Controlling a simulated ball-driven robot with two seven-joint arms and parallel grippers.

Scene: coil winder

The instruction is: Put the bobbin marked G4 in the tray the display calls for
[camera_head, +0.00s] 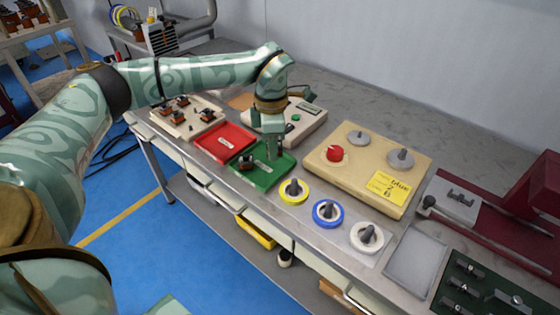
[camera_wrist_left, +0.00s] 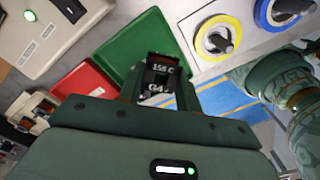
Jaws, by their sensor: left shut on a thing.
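The bobbin marked G4 (camera_wrist_left: 160,82) is dark, with an orange-brown top, and also reads what looks like 155 C. My left gripper (camera_head: 271,150) is shut on it and points down over the green tray (camera_head: 264,184). In the head view the dark bobbin (camera_head: 246,162) shows low at the green tray; I cannot tell whether it touches the floor. The green tray also shows in the left wrist view (camera_wrist_left: 128,45). The red tray (camera_head: 222,142) lies beside it on the left and looks empty. My right gripper is not in view.
A pale box with a small green light (camera_head: 295,117) stands behind the trays; I cannot read any tray call. A cream tray (camera_head: 187,117) with several bobbins is at left. Yellow, blue and white spools (camera_head: 328,212) stand right. A beige winder (camera_head: 372,165) carries a yellow note.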

